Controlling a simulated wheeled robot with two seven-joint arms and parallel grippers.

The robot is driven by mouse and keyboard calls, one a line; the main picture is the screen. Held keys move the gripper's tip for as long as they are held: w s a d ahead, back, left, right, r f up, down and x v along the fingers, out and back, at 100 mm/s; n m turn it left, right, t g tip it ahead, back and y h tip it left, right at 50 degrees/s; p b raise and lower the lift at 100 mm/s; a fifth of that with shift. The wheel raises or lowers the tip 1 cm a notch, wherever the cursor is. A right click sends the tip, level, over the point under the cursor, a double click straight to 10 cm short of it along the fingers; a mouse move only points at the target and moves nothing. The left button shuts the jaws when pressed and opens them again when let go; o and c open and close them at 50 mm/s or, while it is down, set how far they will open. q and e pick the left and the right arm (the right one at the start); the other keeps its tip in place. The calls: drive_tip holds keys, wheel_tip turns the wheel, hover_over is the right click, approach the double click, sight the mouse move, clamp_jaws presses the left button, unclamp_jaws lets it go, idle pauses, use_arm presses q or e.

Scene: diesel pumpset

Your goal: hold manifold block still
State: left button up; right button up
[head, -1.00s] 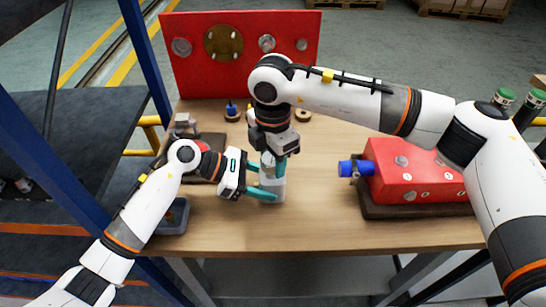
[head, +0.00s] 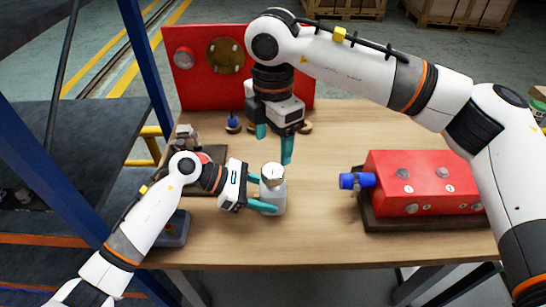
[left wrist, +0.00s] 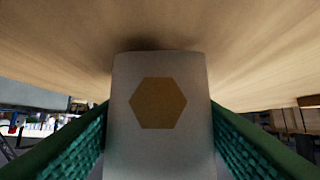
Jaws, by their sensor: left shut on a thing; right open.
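The manifold block (head: 275,197) is a pale grey upright block on the table, with a silvery round fitting (head: 273,170) on its top. My left gripper (head: 265,193) is shut on the block from the left, a teal finger on each side. The left wrist view shows the block (left wrist: 160,145) close up between the ridged green fingers, with a brass-coloured hexagon on its face. My right gripper (head: 275,146) is open and empty, pointing down above and behind the block, clear of it.
A red panel (head: 190,85) with round fittings stands at the back. A red pump unit (head: 415,190) with a blue end lies on a dark base at right. A bin (head: 173,230) sits at front left. Table between block and pump is clear.

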wheel_tip(320, 180, up, 3)
drive_tip(key=shift+f, duration=0.1)
use_arm(q)
drive_tip(key=o, duration=1.4)
drive_tip(key=shift+o, duration=0.2)
